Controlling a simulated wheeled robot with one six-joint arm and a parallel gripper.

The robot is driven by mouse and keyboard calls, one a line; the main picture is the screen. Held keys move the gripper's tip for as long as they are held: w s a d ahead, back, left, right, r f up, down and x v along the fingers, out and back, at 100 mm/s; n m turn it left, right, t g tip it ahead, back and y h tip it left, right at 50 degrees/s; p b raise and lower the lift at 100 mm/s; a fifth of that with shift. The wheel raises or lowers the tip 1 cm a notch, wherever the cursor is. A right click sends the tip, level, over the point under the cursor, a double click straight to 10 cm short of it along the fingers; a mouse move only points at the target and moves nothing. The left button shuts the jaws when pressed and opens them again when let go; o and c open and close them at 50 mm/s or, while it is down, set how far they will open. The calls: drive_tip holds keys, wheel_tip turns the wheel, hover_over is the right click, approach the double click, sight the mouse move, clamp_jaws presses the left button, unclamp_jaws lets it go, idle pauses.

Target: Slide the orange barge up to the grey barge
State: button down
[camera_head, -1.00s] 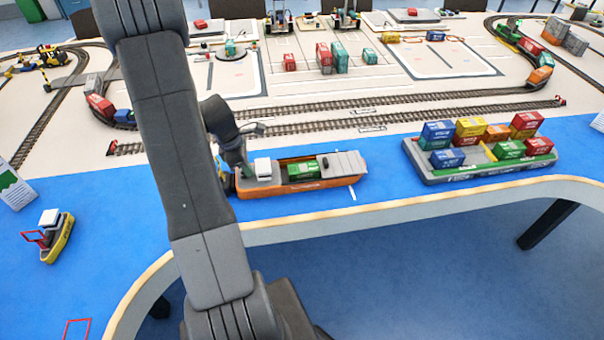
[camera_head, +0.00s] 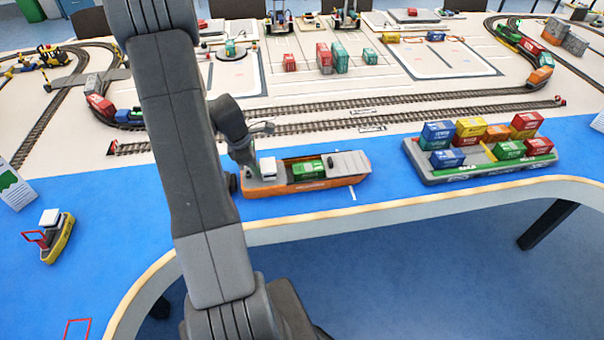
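The orange barge (camera_head: 330,183) floats on the blue water area in the middle, with a white cabin at its left end, a green container in its hold and a grey deck at its right end. The grey barge (camera_head: 470,176) lies to its right, loaded with several coloured containers. A clear strip of blue separates the two. My gripper (camera_head: 246,170) is low at the left end of the orange barge, beside the white cabin. My arm partly hides it, and I cannot tell whether its fingers are open or shut.
A small yellow boat (camera_head: 58,238) sits at the far left of the blue. The table's curved front edge (camera_head: 400,212) runs close in front of both barges. Railway tracks (camera_head: 400,102) with low buffers lie behind the water.

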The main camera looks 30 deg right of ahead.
sight(298, 168)
drive_tip(key=shift+s+d+p, duration=0.25)
drive_tip(key=shift+s+d, duration=0.35)
drive_tip(key=shift+d, duration=1.4)
drive_tip(key=shift+s+d+p, duration=0.25)
drive_tip(key=shift+s+d, duration=0.3)
drive_tip(key=shift+d, duration=1.4)
drive_tip(key=shift+s+d+p, duration=0.25)
drive_tip(key=shift+s+d, duration=0.35)
drive_tip(key=shift+d, duration=1.4)
drive_tip(key=shift+a, duration=0.1)
drive_tip(key=shift+w+a+r, duration=0.15)
drive_tip(key=shift+a+r, duration=0.05)
drive_tip(key=shift+a, duration=0.3)
drive_tip(key=d+p+v, duration=0.2)
drive_tip(key=p+v, duration=0.6)
drive_tip(key=v, duration=0.1)
drive_tip(key=shift+s+r, duration=0.25)
drive_tip(key=shift+r, duration=0.4)
drive_tip(key=shift+f, duration=0.15)
drive_tip(key=b+x, duration=0.2)
drive_tip(key=x, duration=0.1)
drive_tip(key=a+b+x, duration=0.1)
drive_tip(key=b+x, duration=0.2)
drive_tip(key=a+b+x, duration=0.1)
drive_tip(key=b+x, duration=0.2)
drive_tip(key=x, duration=0.1)
drive_tip(key=shift+w+a+f, duration=0.1)
drive_tip(key=shift+w+f, duration=0.1)
drive_tip(key=shift+w, duration=0.1)
drive_tip(key=shift+d, duration=0.35)
